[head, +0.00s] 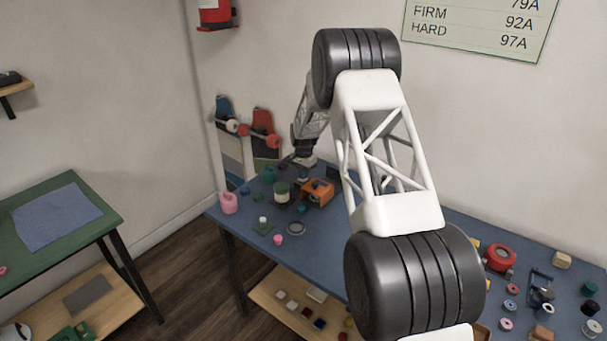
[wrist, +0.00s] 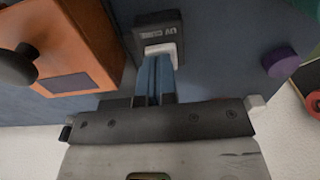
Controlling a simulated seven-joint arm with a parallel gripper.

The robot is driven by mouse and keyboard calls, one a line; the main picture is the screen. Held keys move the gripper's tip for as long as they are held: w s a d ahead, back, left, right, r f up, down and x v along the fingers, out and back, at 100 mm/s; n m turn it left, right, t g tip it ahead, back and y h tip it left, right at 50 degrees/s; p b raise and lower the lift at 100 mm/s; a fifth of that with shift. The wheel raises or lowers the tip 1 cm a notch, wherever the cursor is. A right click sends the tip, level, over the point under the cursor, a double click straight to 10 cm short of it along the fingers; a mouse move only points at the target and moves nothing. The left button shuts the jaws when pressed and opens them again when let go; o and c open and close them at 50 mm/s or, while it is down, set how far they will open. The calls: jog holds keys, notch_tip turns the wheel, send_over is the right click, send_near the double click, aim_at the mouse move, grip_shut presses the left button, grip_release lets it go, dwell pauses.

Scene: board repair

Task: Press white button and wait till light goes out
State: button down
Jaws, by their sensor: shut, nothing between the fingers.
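The white button (wrist: 162,49) sits on a dark switch box marked "UV CURE" (wrist: 158,30) in the wrist view. My gripper (wrist: 155,62) is shut and empty, with its fingertips right at the button's lower edge. They seem to touch it, but I cannot tell whether it is pressed in. In the head view my gripper (head: 304,160) is at the far end of the blue table, and the button is too small or hidden to make out there. I see no clearly lit light in either view.
An orange box (wrist: 75,45) with a dark panel and a black knob stands left of my gripper; it also shows in the head view (head: 318,193). A purple round piece (wrist: 280,62) lies to the right. Several jars and small parts stand nearby on the blue table (head: 340,225).

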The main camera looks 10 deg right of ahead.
jog(key=shift+f, duration=0.85)
jog(key=shift+s+f, duration=0.15)
jog(key=shift+f, duration=0.2)
jog(key=shift+s, duration=0.1)
notch_tip(320, 180, up, 15)
jog(key=shift+w, duration=0.35)
jog(key=shift+r, duration=0.1)
